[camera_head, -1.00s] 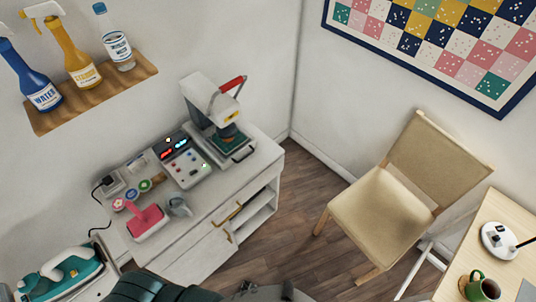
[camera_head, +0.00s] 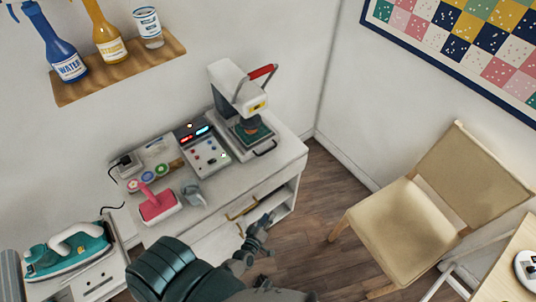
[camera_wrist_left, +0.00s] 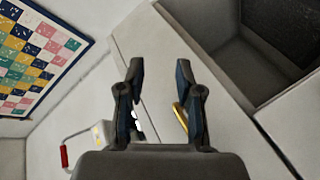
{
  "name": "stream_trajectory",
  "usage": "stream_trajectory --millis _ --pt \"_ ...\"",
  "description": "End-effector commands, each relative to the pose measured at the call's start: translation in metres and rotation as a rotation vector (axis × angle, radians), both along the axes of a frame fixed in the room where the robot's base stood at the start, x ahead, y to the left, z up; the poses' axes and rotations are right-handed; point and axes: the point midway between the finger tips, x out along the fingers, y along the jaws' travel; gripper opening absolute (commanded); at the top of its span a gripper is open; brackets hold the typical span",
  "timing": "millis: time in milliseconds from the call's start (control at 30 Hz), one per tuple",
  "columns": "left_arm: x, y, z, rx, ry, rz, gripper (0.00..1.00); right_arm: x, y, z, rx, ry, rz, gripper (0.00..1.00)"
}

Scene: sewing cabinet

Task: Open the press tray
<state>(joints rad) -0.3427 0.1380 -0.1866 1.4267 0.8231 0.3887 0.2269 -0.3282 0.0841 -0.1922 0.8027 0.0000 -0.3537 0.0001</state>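The white press (camera_head: 238,92) with a red lever stands at the right end of the cabinet top. Its press tray (camera_head: 252,141) has a green pad and a dark handle (camera_head: 265,148) at the front. My left gripper (camera_head: 264,230) is in front of the cabinet, below the tray and apart from it. In the left wrist view its fingers (camera_wrist_left: 160,68) are apart with nothing between the tips. The press (camera_wrist_left: 88,143) shows there at the lower left; its tray is mostly hidden by the gripper. My right gripper is not in view.
The white cabinet (camera_head: 180,222) has a brass drawer handle (camera_head: 242,208) close to my left gripper and open shelves at its right. A control box (camera_head: 204,148) stands left of the press. A chair (camera_head: 405,215) stands at the right, with open floor between.

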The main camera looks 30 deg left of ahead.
Motion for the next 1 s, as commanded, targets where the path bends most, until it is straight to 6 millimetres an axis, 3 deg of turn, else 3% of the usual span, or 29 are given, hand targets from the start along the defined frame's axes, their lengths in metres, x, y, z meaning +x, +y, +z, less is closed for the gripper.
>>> stream_trajectory --millis 33,133,200,300,433,567,1000 --pt "0.013 0.009 0.031 -0.091 -0.11 0.07 0.35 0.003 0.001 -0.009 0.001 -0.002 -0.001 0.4" --pt "0.025 0.031 0.092 -0.276 -0.295 0.2 0.35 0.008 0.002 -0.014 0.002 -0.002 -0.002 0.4" --pt "0.027 0.042 0.12 -0.371 -0.38 0.261 0.35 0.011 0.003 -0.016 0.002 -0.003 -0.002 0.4" --pt "0.027 0.051 0.142 -0.452 -0.446 0.308 0.35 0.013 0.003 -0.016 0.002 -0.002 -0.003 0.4" --pt "0.034 0.058 0.151 -0.476 -0.466 0.323 0.35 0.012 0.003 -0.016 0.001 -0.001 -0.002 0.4" --pt "0.055 0.066 0.155 -0.473 -0.466 0.322 0.35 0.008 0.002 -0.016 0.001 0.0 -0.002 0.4" --pt "0.149 0.104 0.165 -0.469 -0.463 0.32 0.35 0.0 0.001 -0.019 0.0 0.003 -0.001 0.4"
